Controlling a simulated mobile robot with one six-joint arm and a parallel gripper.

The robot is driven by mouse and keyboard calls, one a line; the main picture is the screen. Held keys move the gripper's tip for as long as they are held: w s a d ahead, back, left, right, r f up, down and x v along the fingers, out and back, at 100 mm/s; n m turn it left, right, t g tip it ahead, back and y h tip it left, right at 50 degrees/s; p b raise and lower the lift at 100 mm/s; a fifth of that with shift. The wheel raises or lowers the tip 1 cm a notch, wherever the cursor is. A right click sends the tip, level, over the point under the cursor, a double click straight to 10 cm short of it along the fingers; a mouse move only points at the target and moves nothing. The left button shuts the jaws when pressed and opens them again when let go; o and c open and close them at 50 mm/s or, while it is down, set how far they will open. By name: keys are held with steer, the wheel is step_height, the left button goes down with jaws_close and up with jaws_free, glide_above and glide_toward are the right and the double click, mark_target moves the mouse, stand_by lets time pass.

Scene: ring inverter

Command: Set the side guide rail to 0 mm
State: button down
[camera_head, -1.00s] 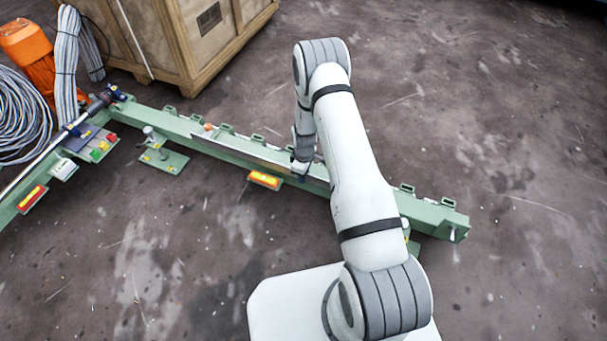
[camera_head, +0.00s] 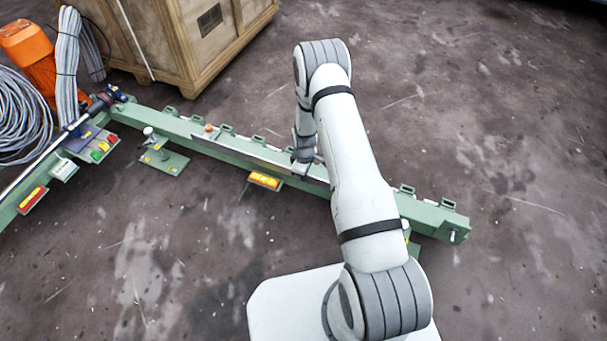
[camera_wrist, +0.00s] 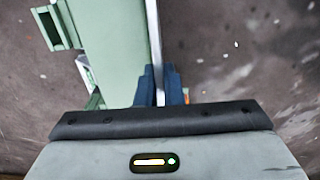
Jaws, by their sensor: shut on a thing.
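The side guide rail (camera_head: 237,152) is a thin pale metal strip along the near side of the long green beam (camera_head: 430,214). In the wrist view the rail (camera_wrist: 153,32) runs upright beside the green beam (camera_wrist: 112,45). My gripper (camera_wrist: 160,82) has its two dark blue fingers on either side of the rail, shut on it. In the head view my gripper (camera_head: 301,169) is at the right part of the rail, partly hidden by my arm. I see no readable scale for the rail's setting.
A wooden crate (camera_head: 205,45) stands behind the beam. The floor at the front left and far right is clear.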

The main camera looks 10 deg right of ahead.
steer(key=shift+w+d+f+b, duration=0.1)
steer(key=shift+w+d+b, duration=0.4)
steer(key=shift+w, duration=0.3)
steer(key=shift+w+d+r, duration=0.2)
steer(key=shift+w+d, duration=0.05)
steer(key=shift+w, duration=0.05)
steer(key=c, duration=1.6)
jaws_free()
steer(key=shift+o, duration=0.2)
step_height(320, 180, up, 8)
steer(key=p, duration=0.2)
steer(key=shift+f+p, duration=0.15)
steer(key=shift+p, duration=0.25)
